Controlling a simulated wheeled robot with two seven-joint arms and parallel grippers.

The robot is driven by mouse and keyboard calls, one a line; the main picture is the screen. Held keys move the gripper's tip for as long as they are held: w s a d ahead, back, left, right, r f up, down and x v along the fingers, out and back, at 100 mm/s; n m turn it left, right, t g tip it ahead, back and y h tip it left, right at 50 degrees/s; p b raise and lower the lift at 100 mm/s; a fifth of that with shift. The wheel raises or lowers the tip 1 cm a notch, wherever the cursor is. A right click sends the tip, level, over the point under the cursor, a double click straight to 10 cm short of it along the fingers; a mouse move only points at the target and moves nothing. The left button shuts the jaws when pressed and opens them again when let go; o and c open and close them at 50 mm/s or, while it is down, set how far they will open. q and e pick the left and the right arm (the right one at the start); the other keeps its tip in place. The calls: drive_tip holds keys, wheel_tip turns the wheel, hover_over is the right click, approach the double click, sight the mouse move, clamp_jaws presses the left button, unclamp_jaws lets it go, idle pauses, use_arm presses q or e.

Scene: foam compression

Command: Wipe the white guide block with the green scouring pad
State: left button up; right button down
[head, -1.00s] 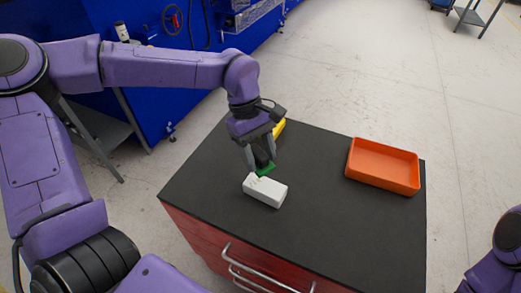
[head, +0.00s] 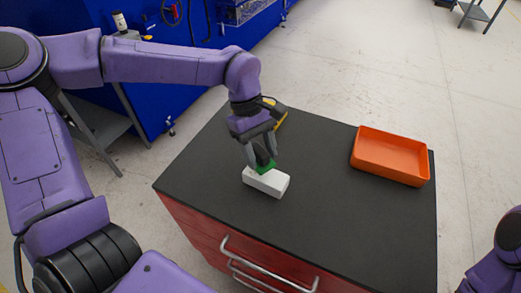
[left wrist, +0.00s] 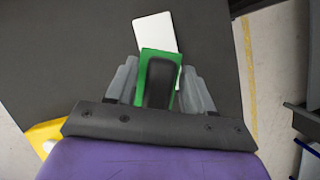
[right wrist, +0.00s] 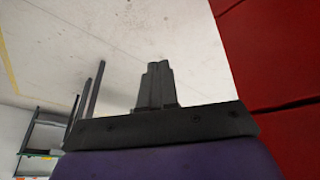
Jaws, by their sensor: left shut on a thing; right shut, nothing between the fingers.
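The white guide block (head: 268,181) lies on the dark tabletop in the head view, near the front edge. It also shows in the left wrist view (left wrist: 154,32), partly hidden by the pad. My left gripper (head: 264,160) is shut on the black handle (left wrist: 160,82) of the green scouring pad (left wrist: 143,66). The green pad (head: 266,167) is over the block's upper rear side and appears to touch it; exact contact cannot be told. My right gripper (right wrist: 157,84) is shut and empty, seen in the right wrist view, away from the block.
An orange tray (head: 390,157) stands on the right of the black tabletop (head: 330,215). A yellow item (head: 279,115) lies behind my left gripper. The tabletop between block and tray is clear. Red drawers with metal handles (head: 262,268) are below the front edge.

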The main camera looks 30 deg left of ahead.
use_arm(q)
drive_tip(key=shift+f+b, duration=0.4)
drive_tip(key=shift+f, duration=0.6)
drive_tip(key=shift+s+r+p, duration=0.15)
drive_tip(key=shift+s+p, duration=0.25)
drive_tip(key=shift+s, duration=0.3)
drive_tip(key=shift+s+r+p, duration=0.1)
drive_tip(key=shift+s+p, duration=0.3)
drive_tip(key=shift+s, duration=0.95)
drive_tip(key=shift+f+p, duration=0.1)
drive_tip(key=shift+p, duration=0.4)
drive_tip(key=shift+w+f, duration=0.15)
drive_tip(key=shift+w+f+p, duration=0.1)
drive_tip(key=shift+w+p, duration=0.3)
drive_tip(key=shift+w, duration=0.8)
drive_tip(key=shift+w+f, duration=0.1)
drive_tip(key=shift+w, duration=0.5)
